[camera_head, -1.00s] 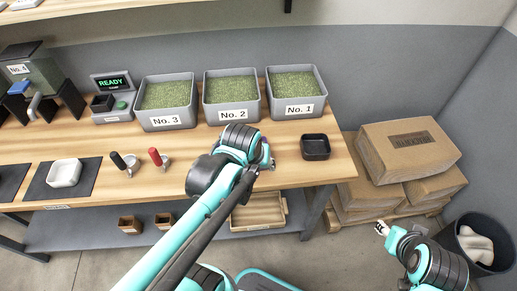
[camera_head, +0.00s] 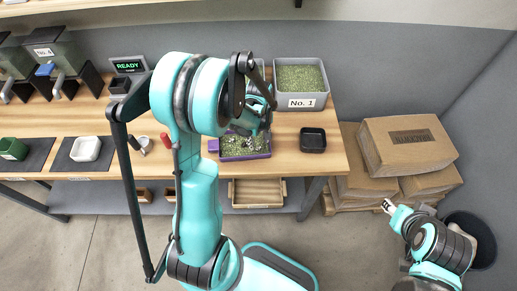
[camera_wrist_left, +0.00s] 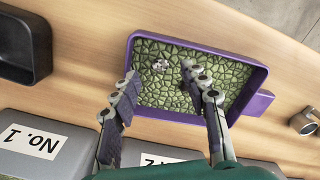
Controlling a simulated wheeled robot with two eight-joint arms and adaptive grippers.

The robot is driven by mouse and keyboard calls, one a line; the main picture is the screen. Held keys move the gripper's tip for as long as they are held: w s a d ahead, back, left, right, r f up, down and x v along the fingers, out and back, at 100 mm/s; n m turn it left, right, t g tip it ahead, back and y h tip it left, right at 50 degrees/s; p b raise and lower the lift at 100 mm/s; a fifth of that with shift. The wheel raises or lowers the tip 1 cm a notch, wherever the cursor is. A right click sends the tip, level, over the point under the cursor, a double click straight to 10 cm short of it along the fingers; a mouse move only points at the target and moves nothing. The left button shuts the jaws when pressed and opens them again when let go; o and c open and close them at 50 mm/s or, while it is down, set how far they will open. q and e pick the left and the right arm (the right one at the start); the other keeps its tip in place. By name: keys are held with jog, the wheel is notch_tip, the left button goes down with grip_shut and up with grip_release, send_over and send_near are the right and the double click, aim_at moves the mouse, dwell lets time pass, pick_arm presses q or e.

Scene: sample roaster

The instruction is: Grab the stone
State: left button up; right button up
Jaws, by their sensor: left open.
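A purple tray (camera_head: 246,157) of green beans lies on the wooden bench; its rim also shows in the left wrist view (camera_wrist_left: 262,104). A small pale grey lump (camera_wrist_left: 160,65), which looks like the stone, lies on the beans between the finger lines in that view. My left gripper (camera_wrist_left: 159,70) is open above the tray, with a finger on either side of the lump. In the head view the left gripper (camera_head: 243,134) is partly hidden by my arm, and small pale spots there are hard to tell apart. My right gripper (camera_head: 388,207) is low at the right, away from the bench.
A grey bin marked No. 1 (camera_head: 300,87) stands behind the tray, and a black square dish (camera_head: 312,139) is to its right. A red-handled tool (camera_head: 165,141) and a white bowl (camera_head: 86,148) are to its left. Boxes (camera_head: 408,145) stand right of the bench.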

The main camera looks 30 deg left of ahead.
aim_at(259, 147)
pick_arm(q)
notch_tip(259, 147, down, 4)
jog(key=shift+w+b, duration=0.1)
jog(key=shift+b, duration=0.35)
jog(key=shift+r, duration=0.1)
jog(key=c, duration=0.9)
jog(key=shift+r, duration=0.1)
